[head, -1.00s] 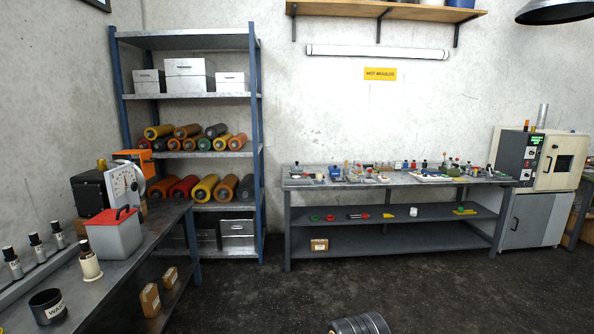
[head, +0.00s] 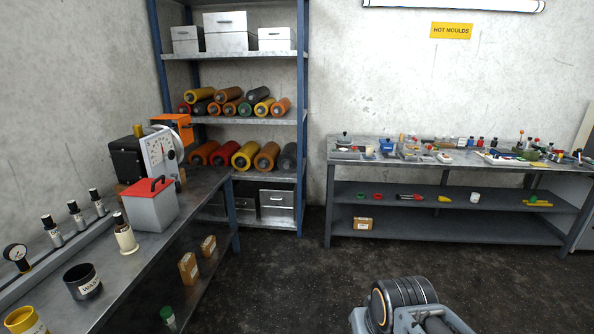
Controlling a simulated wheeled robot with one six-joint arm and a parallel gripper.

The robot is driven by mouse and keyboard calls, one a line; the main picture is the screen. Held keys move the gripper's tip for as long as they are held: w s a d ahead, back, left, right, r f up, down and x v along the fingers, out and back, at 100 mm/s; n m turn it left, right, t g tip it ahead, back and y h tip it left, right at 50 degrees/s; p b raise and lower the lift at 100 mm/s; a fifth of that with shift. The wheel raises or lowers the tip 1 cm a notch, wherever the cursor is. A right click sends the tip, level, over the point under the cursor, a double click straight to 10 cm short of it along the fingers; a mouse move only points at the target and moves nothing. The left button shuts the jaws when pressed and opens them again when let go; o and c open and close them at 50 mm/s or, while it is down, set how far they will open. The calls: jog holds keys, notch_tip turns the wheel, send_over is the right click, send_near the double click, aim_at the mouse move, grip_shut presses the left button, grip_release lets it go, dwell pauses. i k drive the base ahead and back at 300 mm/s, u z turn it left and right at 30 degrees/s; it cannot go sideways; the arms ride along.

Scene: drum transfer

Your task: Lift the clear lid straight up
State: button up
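I cannot make out a clear lid in the head view. The nearest lidded thing is a grey box (head: 152,212) with a red top and a dark handle, standing on the left bench; its top is not clear. A small dark-knobbed item (head: 344,140) stands at the left end of the far bench, too small to tell what it is. Part of my own arm shows at the bottom right, but no gripper fingers can be seen.
A shelf rack (head: 232,120) with coloured rollers stands behind. The far bench (head: 440,162) is cluttered. The dark floor between is open.

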aim_at(344, 140)
jog(key=z, duration=0.1)
jog(key=i, duration=2.25)
jog(key=z, duration=0.2)
jog(key=i, duration=2.55)
jog(key=z, duration=0.05)
